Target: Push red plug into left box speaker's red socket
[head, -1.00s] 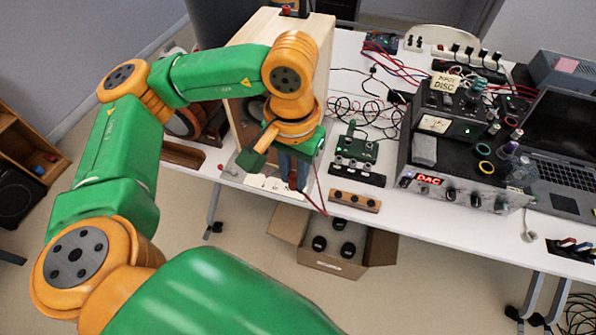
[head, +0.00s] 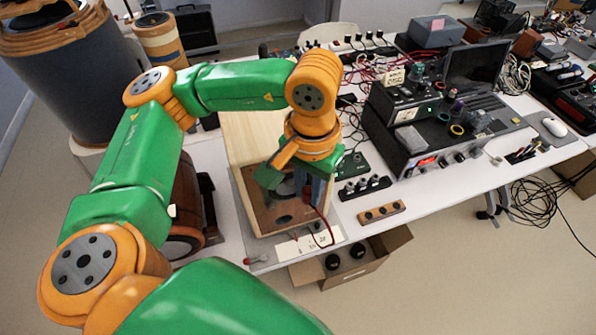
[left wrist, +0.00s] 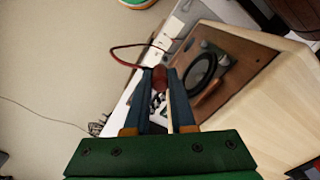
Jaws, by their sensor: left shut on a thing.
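My left gripper (head: 308,194) is shut on the red plug (head: 307,193), in front of the wooden box speaker (head: 239,138). I cannot make out the red socket. My right gripper is not in view.
A white label card (head: 308,243) lies before the speaker at the table edge. A wooden block with dark knobs (head: 381,212) and a green circuit board (head: 350,165) are to the right. An open cardboard box (head: 375,262) stands on the floor below.

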